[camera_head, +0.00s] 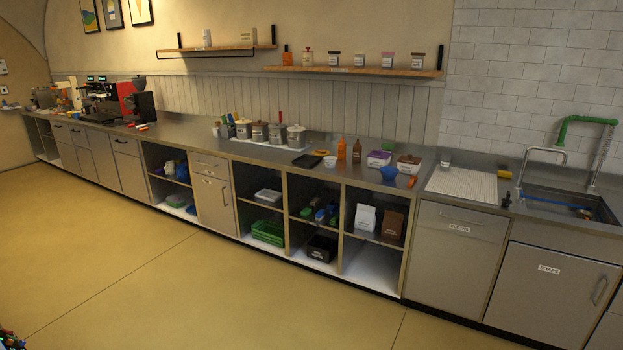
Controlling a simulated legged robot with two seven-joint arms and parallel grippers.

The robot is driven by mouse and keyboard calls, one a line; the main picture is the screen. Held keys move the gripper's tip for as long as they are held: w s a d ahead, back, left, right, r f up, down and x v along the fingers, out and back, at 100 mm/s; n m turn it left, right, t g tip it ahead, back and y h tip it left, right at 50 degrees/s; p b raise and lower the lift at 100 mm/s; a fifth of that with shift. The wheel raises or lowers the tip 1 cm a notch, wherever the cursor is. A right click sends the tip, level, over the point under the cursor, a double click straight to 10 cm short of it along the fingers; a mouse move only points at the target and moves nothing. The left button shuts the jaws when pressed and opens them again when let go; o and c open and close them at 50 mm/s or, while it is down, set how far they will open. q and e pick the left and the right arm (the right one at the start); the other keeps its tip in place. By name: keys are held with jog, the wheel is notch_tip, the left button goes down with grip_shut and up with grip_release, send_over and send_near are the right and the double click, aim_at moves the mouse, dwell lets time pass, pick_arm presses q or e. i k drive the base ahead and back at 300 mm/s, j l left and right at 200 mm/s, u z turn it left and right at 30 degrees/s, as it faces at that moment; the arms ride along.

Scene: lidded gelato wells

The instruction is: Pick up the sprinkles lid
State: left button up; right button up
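A row of lidded metal wells stands on the long counter, a little left of the picture's middle. Several lids show: a left one (243,122), two middle ones (260,124) (277,126) and a right one (296,129). All of them appear to be on their wells. Their labels are too small to read, so I cannot tell which is the sprinkles lid. Neither of my grippers can be made out. The wells are far from me across the open floor.
Right of the wells are a black tray (307,160), orange bottles (356,151), a purple-lidded tub (379,158), a brown-lidded tub (408,164) and a blue bowl (389,173). A sink (569,204) is far right.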

aim_at(379, 154)
jog(key=i, duration=0.85)
jog(key=i+j+z, duration=0.1)
jog(key=i, duration=0.7)
jog(key=i+j+z, duration=0.1)
jog(key=i, duration=0.75)
jog(key=j, duration=0.1)
